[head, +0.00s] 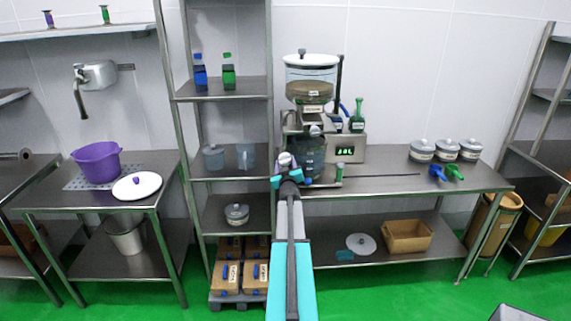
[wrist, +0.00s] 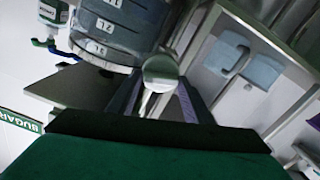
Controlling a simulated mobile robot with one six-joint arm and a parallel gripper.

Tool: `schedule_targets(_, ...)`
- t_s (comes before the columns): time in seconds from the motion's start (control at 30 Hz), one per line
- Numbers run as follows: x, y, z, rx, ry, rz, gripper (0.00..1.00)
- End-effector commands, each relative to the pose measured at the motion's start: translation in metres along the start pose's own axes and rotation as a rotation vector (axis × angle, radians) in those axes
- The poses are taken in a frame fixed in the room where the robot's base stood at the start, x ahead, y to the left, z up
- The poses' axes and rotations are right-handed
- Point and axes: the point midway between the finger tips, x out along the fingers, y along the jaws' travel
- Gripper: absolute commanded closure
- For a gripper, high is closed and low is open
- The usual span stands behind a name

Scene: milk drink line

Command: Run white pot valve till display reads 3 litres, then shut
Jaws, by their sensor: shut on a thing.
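The dispensing machine has a clear upper hopper (head: 311,78) with a white lid and brownish contents. Below it stands a clear graduated vessel (head: 311,155), also in the wrist view (wrist: 112,30) with litre marks. A small display (head: 345,151) on the machine's right shows green characters, too small to read surely. My gripper (head: 289,172) is at the vessel's left front. In the wrist view my gripper (wrist: 157,98) is shut on a pale round-ended valve handle (wrist: 160,70), its end showing between the fingers. The handle's lower part and the outlet are hidden.
The machine stands on a steel table (head: 420,184). Several lidded grey pots (head: 446,149) and blue and green scoops (head: 437,172) are on its right. A tall steel rack (head: 222,90) stands close on the left. The table's middle is mostly clear.

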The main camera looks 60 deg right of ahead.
Motion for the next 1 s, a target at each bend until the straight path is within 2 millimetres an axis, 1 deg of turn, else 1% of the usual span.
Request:
schedule_targets(0.2, 0.0001, 0.0012, -0.0012, 0.155, 0.000, 0.000, 0.77)
schedule_targets(0.43, 0.0001, 0.0016, -0.0002, 0.276, 0.000, 0.000, 0.77)
schedule_targets(0.6, 0.0000, 0.0016, 0.0003, 0.315, 0.000, 0.000, 0.76)
schedule_targets(0.97, 0.0000, 0.0016, 0.0004, 0.324, 0.000, 0.000, 0.77)
schedule_targets(1.0, 0.0000, 0.0016, 0.0004, 0.324, 0.000, 0.001, 0.53)
